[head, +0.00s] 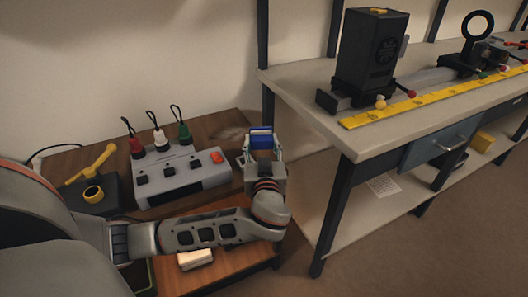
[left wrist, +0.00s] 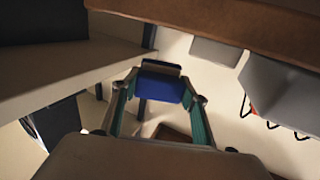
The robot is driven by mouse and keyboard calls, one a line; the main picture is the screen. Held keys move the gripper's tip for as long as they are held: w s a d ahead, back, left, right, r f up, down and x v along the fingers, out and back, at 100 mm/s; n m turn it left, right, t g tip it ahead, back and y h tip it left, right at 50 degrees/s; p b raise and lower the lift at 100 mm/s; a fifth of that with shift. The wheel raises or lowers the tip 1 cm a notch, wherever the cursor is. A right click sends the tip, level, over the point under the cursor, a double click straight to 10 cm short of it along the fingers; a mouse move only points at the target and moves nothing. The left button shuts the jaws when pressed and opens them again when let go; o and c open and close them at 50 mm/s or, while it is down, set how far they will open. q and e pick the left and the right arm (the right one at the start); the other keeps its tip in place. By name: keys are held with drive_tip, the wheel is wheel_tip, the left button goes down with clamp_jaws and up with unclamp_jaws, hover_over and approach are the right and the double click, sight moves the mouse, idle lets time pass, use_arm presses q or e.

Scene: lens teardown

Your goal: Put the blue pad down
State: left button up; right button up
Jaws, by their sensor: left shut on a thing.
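My left gripper (head: 261,148) is shut on the blue pad (head: 261,138), near the right end of the low brown table. The pad is a small blue block with a dark part along one side, and it sits between the fingertips. In the left wrist view the blue pad (left wrist: 161,88) is held between the two teal-lined fingers. I cannot tell whether the pad touches anything beneath it. My right gripper is not in view.
A grey switch box (head: 182,176) with red, white and green looped plugs stands left of the gripper. A black-based yellow tool (head: 93,185) is farther left. A white block (head: 195,259) lies in front. The taller workbench (head: 325,90) carries a black box (head: 372,55) and yellow ruler (head: 435,103).

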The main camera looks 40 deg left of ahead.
use_arm(q)
wheel_tip(320, 180, down, 2)
drive_tip(key=shift+f, duration=0.45)
drive_tip(key=shift+r, duration=0.15)
drive_tip(key=shift+f+b, duration=0.45)
drive_tip(key=shift+f, duration=0.2)
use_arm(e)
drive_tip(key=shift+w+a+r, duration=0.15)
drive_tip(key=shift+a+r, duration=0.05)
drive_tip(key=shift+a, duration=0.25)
use_arm(q)
drive_tip(key=o, duration=1.1)
drive_tip(key=shift+r, duration=0.1)
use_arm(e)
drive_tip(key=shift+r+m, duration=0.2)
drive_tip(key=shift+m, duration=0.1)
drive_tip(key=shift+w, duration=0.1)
